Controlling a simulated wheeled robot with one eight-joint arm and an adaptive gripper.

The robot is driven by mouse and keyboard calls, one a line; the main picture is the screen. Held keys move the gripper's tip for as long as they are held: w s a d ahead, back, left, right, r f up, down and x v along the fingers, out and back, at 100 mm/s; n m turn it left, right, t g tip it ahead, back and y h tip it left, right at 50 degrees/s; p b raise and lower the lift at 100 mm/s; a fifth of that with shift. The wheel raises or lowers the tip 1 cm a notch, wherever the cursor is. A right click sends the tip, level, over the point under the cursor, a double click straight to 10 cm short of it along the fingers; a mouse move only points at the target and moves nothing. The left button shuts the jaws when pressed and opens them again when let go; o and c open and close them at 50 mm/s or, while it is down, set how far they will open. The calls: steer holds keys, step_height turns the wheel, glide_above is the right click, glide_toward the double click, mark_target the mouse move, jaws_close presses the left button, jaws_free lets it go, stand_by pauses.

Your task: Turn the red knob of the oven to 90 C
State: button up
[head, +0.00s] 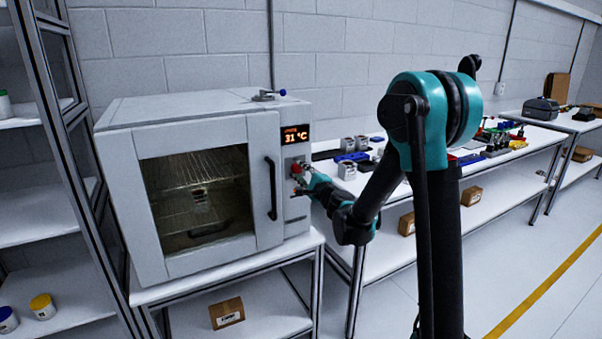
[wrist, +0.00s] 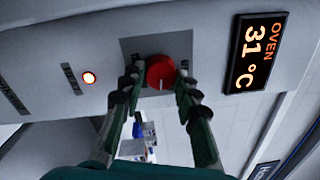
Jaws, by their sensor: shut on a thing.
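The white oven (head: 190,107) stands on a bench at the left, its glass door shut. Its display (head: 295,134) reads 31 °C, and the same display (wrist: 259,53) shows sideways in the wrist view. The red knob (wrist: 161,72) sits on a grey plate on the oven's control panel, with a short white mark at its lower edge. My gripper (wrist: 159,84) has one finger on each side of the knob and is shut on it. In the head view the knob (head: 296,169) shows small at my gripper's tip.
The dark door handle (head: 271,188) stands out left of my gripper. A white workbench (head: 480,170) with small parts lies to the right. A shelf rack stands at the far left.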

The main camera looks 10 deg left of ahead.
steer(key=m, duration=0.4)
steer(key=shift+m+h, duration=0.3)
steer(key=shift+m, duration=0.1)
steer(key=shift+s+m, duration=0.1)
steer(key=shift+m, duration=1.8)
steer(key=shift+f, duration=0.1)
steer(key=o, duration=1.2)
steer(key=shift+c, duration=0.2)
steer(key=v, duration=1.2)
steer(key=shift+a, duration=0.1)
